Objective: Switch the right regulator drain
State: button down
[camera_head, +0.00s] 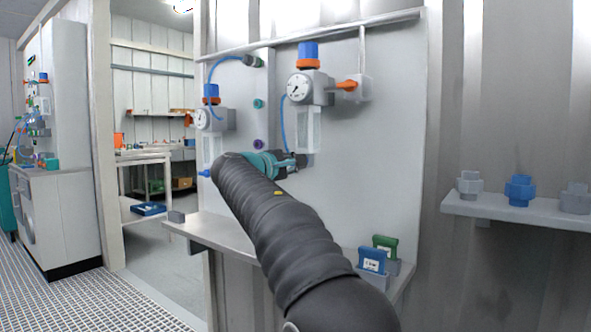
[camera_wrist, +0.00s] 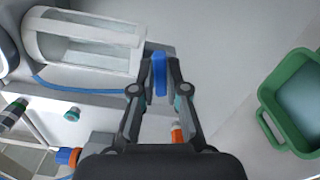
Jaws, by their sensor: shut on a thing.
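The right regulator (camera_head: 310,88) hangs on the grey panel, with a blue knob on top, a round gauge and a clear bowl (camera_head: 307,130) below. In the wrist view the bowl (camera_wrist: 85,45) lies at the upper left. My gripper (camera_head: 296,162) is just under the bowl. In the wrist view my gripper (camera_wrist: 160,82) has both fingertips against a small blue drain handle (camera_wrist: 159,72), held between them. In the head view my gripper hides this handle. The left regulator (camera_head: 208,120) hangs to the left, with its own blue drain handle (camera_head: 204,173) showing.
An orange-handled valve (camera_head: 347,86) sits right of the right regulator. Blue hoses run along the panel. A shelf (camera_head: 515,212) with fittings is at the right.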

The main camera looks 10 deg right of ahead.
jog(key=shift+f+m+b, duration=0.1)
jog(key=shift+m+b, duration=0.45)
jog(key=shift+m, duration=1.05)
jog(key=c, duration=1.2)
grip_release()
jog(key=v, duration=1.2)
